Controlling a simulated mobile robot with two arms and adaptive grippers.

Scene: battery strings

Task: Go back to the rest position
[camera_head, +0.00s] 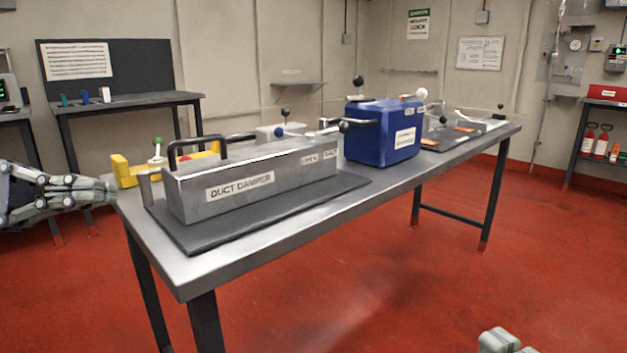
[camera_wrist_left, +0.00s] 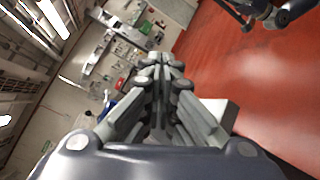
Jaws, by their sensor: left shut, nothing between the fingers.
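My left gripper (camera_head: 108,190) comes in from the left edge in the head view, at the left end of the workbench (camera_head: 230,262). It is shut and empty, left of the yellow device (camera_head: 128,172) and apart from the grey duct damper box (camera_head: 262,178). Its closed fingers (camera_wrist_left: 161,66) point away in the left wrist view. A small pale grey part at the bottom right of the head view (camera_head: 498,340) looks like the tip of my right gripper. Too little of it shows to tell its state.
The bench also carries a blue box (camera_head: 384,134) with levers and a dark panel (camera_head: 450,136) at the far end. A side table (camera_head: 125,102) stands behind on the left. A shelf with red bottles (camera_head: 602,141) is at the right. The red floor in front is clear.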

